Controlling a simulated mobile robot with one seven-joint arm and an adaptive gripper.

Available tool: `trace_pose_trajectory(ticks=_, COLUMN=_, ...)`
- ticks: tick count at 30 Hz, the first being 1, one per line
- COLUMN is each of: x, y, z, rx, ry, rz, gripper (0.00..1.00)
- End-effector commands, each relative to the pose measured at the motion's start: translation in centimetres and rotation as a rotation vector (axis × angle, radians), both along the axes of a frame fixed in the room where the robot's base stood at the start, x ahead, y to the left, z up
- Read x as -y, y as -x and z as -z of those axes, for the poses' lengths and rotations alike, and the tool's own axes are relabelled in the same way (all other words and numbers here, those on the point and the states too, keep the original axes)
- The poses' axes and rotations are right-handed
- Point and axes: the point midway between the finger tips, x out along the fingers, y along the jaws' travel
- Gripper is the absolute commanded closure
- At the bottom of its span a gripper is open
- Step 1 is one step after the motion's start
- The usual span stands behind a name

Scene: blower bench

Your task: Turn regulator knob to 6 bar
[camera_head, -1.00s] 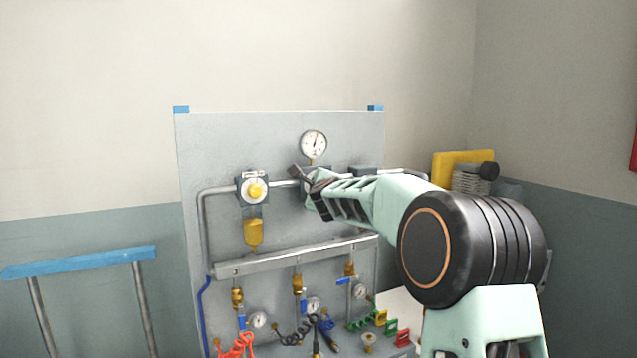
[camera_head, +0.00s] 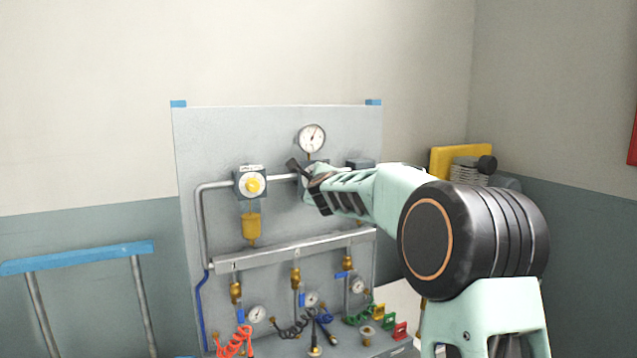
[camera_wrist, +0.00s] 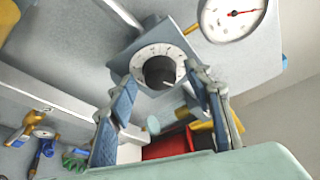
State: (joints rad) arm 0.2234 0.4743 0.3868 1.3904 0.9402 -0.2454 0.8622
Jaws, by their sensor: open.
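The regulator knob (camera_wrist: 160,71) is a black cylinder on a white marked dial ring, on a grey-blue regulator body (camera_wrist: 133,60). In the wrist view it sits between and just beyond the two fingertips of my gripper (camera_wrist: 163,82), which is open. I cannot tell whether a finger touches it. In the head view my gripper (camera_head: 308,184) is at the panel and hides most of the regulator. The round white gauge (camera_head: 312,138) is above it; in the wrist view the gauge (camera_wrist: 232,14) shows a red needle, its numbers too small to read.
A grey panel (camera_head: 212,140) carries pipes, a filter unit with a yellow knob (camera_head: 254,185), and a manifold (camera_head: 280,252) with brass fittings. Coiled red, black and green hoses hang below. A blue-topped rail (camera_head: 80,258) stands left. The wall above the panel is clear.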

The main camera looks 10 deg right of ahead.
Motion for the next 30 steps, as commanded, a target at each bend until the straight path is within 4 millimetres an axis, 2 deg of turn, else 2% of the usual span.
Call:
trace_pose_trajectory(ticks=18, x=-0.5, y=9.5, z=-1.5, rx=0.001, ry=0.002, rz=0.001, gripper=0.54)
trace_pose_trajectory(ticks=24, x=-0.6, y=11.0, z=-1.7, rx=0.000, ry=0.001, rz=-0.001, gripper=0.54)
trace_pose_trajectory(ticks=30, x=-0.7, y=11.4, z=-1.7, rx=0.000, ry=0.000, rz=-0.001, gripper=0.54)
